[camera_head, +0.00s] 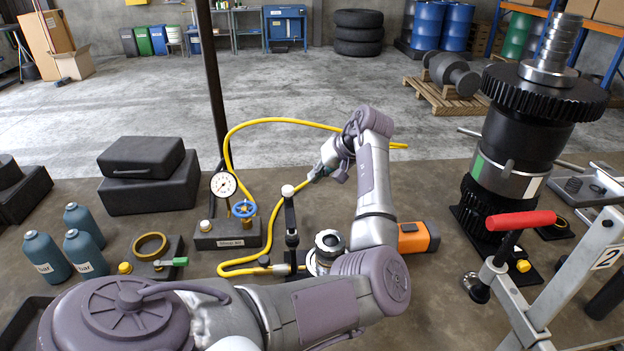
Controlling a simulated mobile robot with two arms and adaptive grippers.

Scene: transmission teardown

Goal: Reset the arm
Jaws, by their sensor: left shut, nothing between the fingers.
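My left arm comes in from the lower left, bends at the elbow and reaches up and away over the bench. Its gripper (318,173) is small in view, above the bench near the yellow hose, shut with nothing held. The fingertips point down and to the left. My right gripper is not in view.
A gauge block (227,234), a yellow hose (270,220) and an orange-black box (417,237) lie around my arm. A tall gear stack (515,150) and a red-handled press (518,220) stand at right. Black cases (150,190) and bottles (45,258) are at left.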

